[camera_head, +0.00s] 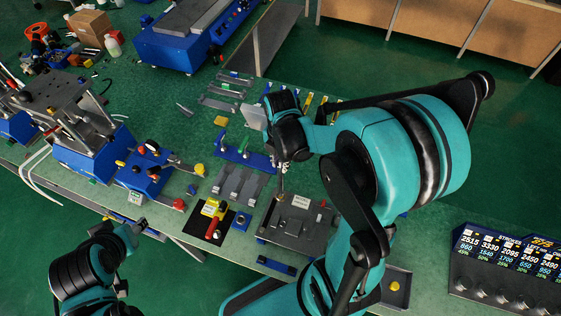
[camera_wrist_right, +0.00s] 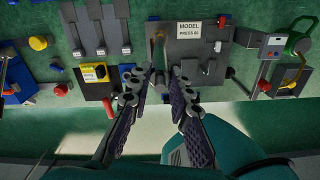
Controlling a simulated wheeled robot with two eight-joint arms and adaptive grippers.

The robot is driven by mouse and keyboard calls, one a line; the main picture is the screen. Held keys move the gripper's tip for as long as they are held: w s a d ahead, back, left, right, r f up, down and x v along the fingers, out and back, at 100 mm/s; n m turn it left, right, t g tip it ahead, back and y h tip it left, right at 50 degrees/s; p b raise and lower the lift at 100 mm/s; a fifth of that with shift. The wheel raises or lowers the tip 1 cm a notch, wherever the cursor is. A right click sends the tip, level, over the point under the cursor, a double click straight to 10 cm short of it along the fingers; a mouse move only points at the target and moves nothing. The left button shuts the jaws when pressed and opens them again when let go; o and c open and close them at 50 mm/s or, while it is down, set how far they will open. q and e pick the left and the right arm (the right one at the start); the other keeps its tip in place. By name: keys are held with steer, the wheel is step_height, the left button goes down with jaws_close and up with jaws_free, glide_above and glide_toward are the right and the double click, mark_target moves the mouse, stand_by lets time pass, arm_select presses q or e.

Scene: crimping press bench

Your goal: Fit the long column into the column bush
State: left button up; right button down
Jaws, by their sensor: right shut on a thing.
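My right gripper (camera_head: 282,170) points down over the grey press plate (camera_head: 300,228). In the right wrist view my right gripper (camera_wrist_right: 154,88) is shut on the long column (camera_wrist_right: 159,52), a slim grey-green bar between its fingertips. In the head view only a short stretch of the column (camera_head: 281,186) shows under the gripper. The column's far end is over the plate's upper left part, beside the white model label (camera_wrist_right: 202,25). The column bush cannot be made out clearly, and I cannot tell whether the column is in it.
Left of the plate are a yellow block with a red handle (camera_head: 212,218), a grey slotted fixture (camera_head: 238,184) and a blue fixture (camera_head: 245,156). Blue presses (camera_head: 90,150) stand farther left. A small grey tray (camera_head: 396,287) lies to the right.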

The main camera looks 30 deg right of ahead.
steer(key=shift+f+b, duration=1.5)
steer(key=shift+f, duration=0.05)
steer(key=c, duration=1.3)
jaws_free()
step_height(320, 180, up, 12)
steer(key=shift+r, duration=0.1)
